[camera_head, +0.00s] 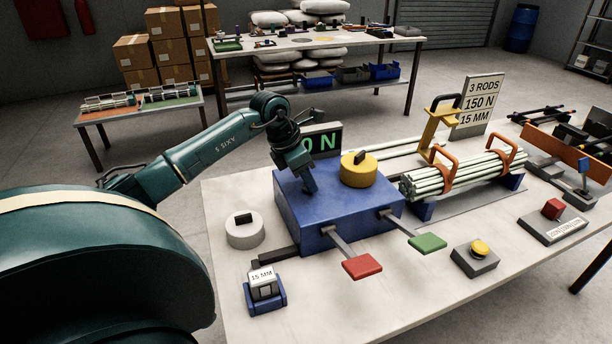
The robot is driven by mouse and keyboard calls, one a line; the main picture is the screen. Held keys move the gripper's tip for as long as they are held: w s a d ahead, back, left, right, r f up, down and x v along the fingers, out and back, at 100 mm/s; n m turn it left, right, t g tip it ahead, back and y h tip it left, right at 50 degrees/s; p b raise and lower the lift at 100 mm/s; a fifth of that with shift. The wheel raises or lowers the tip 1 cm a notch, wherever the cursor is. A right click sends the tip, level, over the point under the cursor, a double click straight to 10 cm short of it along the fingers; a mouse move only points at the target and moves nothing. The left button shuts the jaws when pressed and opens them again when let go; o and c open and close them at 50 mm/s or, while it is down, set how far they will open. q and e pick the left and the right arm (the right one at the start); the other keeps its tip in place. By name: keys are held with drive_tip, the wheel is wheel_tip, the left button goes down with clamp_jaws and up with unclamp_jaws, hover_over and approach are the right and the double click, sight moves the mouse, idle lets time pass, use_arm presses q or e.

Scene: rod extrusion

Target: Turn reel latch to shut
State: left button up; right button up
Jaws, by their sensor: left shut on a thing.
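My left gripper (308,181) reaches down to the top of the blue machine box (320,226), left of the yellow round cap (359,172). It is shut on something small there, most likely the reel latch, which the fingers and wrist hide. I cannot tell how far the latch is turned. A display (326,142) with green letters, partly covered by my wrist, stands behind the box. My right gripper is not in view.
A red paddle (362,267) and a green paddle (428,243) stick out in front of the box. A white knob (244,232) and a 15 MM block (264,287) stand at left. Bundled rods (450,178) lie at right. The table front (400,310) is clear.

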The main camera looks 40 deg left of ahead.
use_arm(q)
drive_tip(key=n+y, duration=0.1)
drive_tip(key=n, duration=0.4)
drive_tip(key=shift+d+t+y+b, duration=0.15)
drive_tip(key=shift+t+y+b, duration=0.15)
drive_tip(key=shift+y, duration=0.1)
drive_tip(key=n+y, duration=0.1)
drive_tip(key=n, duration=0.3)
drive_tip(key=shift+d+n+y+b, duration=0.1)
drive_tip(key=shift+n+y+b, duration=0.2)
drive_tip(key=shift+y+b, duration=0.1)
drive_tip(key=n+g+y, duration=0.1)
drive_tip(key=n, duration=0.2)
drive_tip(key=shift+w+d+n, duration=0.1)
drive_tip(key=shift+n, duration=0.2)
drive_tip(key=n+g+y, duration=0.1)
drive_tip(key=n, duration=0.3)
drive_tip(key=shift+r+n+b, duration=0.1)
drive_tip(key=shift+n+b, duration=0.2)
drive_tip(key=shift+b, duration=0.05)
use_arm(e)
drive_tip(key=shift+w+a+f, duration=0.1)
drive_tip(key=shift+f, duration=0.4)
use_arm(q)
drive_tip(key=shift+g, duration=0.3)
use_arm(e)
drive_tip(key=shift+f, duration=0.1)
use_arm(q)
drive_tip(key=o, duration=1)
